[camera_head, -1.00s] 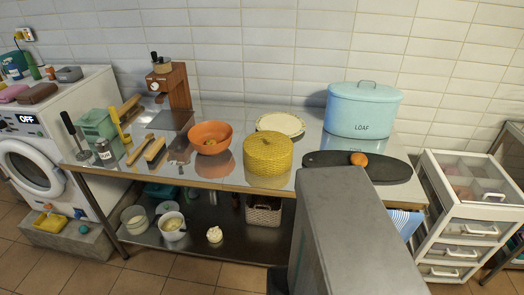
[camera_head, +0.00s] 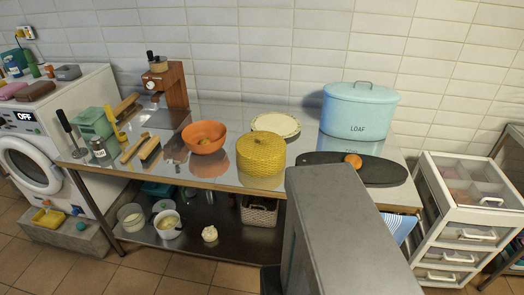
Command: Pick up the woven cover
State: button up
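The yellow woven cover (camera_head: 260,155) stands on the metal table (camera_head: 228,182), near its front edge and about the middle of its length. It is round, with a slightly domed top and a small knob. Whatever may be under it is hidden. My gripper is not in view. A large grey block-shaped part, which seems to be my own body, rises in the lower right foreground and hides part of the table front.
An orange bowl (camera_head: 205,137) stands just left of the cover, and a cream plate (camera_head: 276,124) lies behind it. A dark board (camera_head: 385,174) with an orange fruit (camera_head: 353,160) is to the right. A blue LOAF tin (camera_head: 360,108) stands behind the board.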

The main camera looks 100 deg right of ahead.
aim_at(261, 154)
jog(key=u, duration=0.1)
jog(key=k, duration=1.05)
jog(key=z, duration=0.75)
